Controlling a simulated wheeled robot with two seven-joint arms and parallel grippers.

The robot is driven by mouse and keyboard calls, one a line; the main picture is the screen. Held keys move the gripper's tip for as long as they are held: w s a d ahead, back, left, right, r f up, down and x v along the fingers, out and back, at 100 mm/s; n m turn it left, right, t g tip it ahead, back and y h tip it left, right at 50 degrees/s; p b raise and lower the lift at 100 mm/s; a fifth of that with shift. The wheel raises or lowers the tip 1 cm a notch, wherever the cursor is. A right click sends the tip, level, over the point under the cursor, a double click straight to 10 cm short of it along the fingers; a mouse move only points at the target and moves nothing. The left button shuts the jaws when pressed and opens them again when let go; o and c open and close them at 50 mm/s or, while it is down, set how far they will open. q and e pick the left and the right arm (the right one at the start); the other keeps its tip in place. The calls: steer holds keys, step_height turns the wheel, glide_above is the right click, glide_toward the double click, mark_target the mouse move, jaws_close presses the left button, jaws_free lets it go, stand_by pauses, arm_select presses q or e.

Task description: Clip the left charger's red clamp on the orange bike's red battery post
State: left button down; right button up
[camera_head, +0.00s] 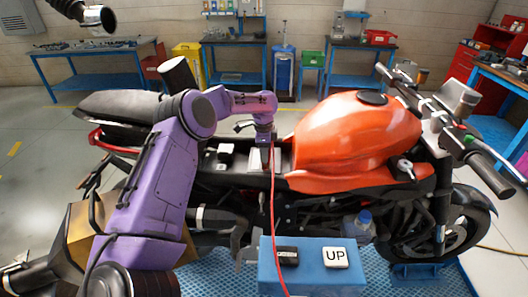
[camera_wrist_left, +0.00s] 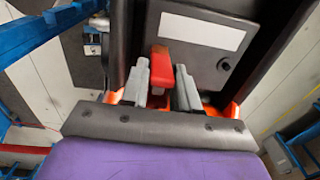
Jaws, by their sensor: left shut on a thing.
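My left gripper (camera_head: 264,139) reaches down over the open middle of the orange bike (camera_head: 352,135), between seat and tank. Its fingers (camera_wrist_left: 163,85) are shut on the red clamp (camera_wrist_left: 177,58), whose red end shows between them in the left wrist view. A red cable (camera_head: 273,215) hangs from the gripper down past the picture's lower edge. Beyond the clamp is a dark surface with a white label (camera_wrist_left: 202,31), perhaps the battery. I cannot pick out the red battery post or tell whether the clamp touches anything. The left charger is not identifiable. My right gripper is not in view.
A blue box (camera_head: 311,277) with a black block and a white "UP" block stands in front of the bike. The handlebar (camera_head: 470,148) sticks out at the right.

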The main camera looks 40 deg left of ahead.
arm_select(q)
steer(key=c, duration=0.8)
jaws_free()
steer(key=shift+r, duration=0.35)
steer(key=r+b, duration=0.1)
steer(key=r, duration=0.5)
steer(key=r+b, duration=0.1)
steer(key=r, duration=0.2)
steer(key=shift+s+r+b, duration=0.15)
steer(key=shift+s+b, duration=0.1)
steer(key=shift+b, duration=0.05)
steer(key=shift+r, duration=0.3)
